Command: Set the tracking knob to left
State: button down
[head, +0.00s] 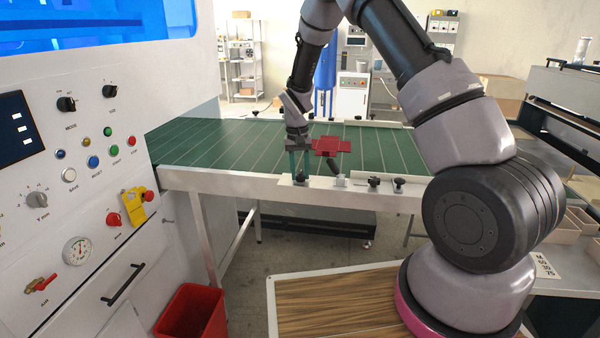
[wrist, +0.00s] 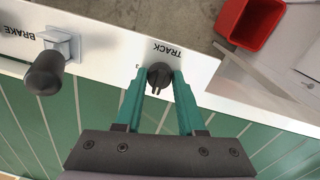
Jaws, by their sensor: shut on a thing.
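The black tracking knob (wrist: 159,74) sits on the white rail (wrist: 110,42) beside the printed word TRACK, which reads upside down in the wrist view. My gripper (wrist: 158,80) has its two teal fingers on either side of the knob, closed on it. The knob's ridge points roughly toward the bottom of the wrist view. A small mark to the left of the knob is partly hidden by a finger. In the head view my gripper (head: 300,178) reaches down to the conveyor's front rail; the knob is hard to make out there.
A brake lever with a black grip (wrist: 44,73) stands close to the left in the wrist view. A red bin (head: 192,312) and a control panel (head: 85,160) are at left.

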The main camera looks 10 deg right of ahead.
aim_at(298, 175)
dwell(0.4)
jog(key=c, duration=0.5)
grip_release()
jog(key=shift+r, duration=0.15)
notch_tip(298, 175, up, 11)
jog(key=shift+a+f, duration=0.2)
jog(key=shift+a, duration=0.1)
